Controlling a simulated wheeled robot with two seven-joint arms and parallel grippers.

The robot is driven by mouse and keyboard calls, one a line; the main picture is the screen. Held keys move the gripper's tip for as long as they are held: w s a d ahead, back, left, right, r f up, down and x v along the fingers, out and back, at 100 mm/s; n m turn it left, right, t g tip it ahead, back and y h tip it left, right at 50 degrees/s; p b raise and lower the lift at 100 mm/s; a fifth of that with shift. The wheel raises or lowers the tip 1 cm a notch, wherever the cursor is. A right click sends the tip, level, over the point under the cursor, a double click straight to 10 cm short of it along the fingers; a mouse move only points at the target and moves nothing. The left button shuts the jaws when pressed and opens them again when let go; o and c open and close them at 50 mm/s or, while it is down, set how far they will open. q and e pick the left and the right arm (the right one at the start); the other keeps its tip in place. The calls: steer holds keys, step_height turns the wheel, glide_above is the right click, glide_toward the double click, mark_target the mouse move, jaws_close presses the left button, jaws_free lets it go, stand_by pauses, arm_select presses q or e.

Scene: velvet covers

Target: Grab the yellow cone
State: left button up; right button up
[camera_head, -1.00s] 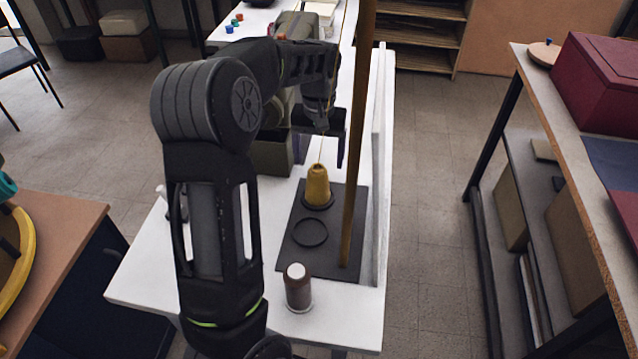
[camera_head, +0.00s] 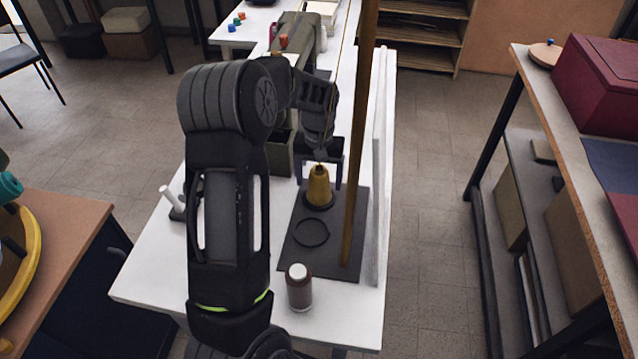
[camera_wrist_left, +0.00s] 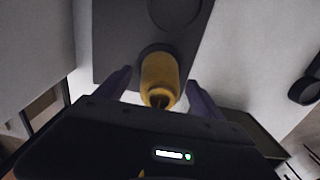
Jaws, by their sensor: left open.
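The yellow cone (camera_head: 319,187) stands upright on a dark ring on the dark mat (camera_head: 339,261) on the white table. It also shows in the left wrist view (camera_wrist_left: 160,78), between the two fingers. My left gripper (camera_head: 321,174) is open, just behind the cone's upper part in the head view, with one finger on either side of it. In the left wrist view my left gripper (camera_wrist_left: 158,88) has gaps between both fingers and the cone. My right gripper is not in view.
An empty dark ring (camera_head: 311,233) lies on the mat in front of the cone. A brown bottle with a white cap (camera_head: 299,288) stands near the table's front edge. A wooden pole (camera_head: 358,150) rises right of the cone. A dark green bin (camera_head: 280,157) stands behind left.

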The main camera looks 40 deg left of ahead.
arm_select(q)
steer(key=shift+f, duration=0.1)
steer(key=shift+c, duration=0.6)
steer(key=c, duration=1.4)
step_height(320, 180, up, 10)
steer(key=shift+r+b, duration=0.1)
steer(key=shift+b, duration=0.6)
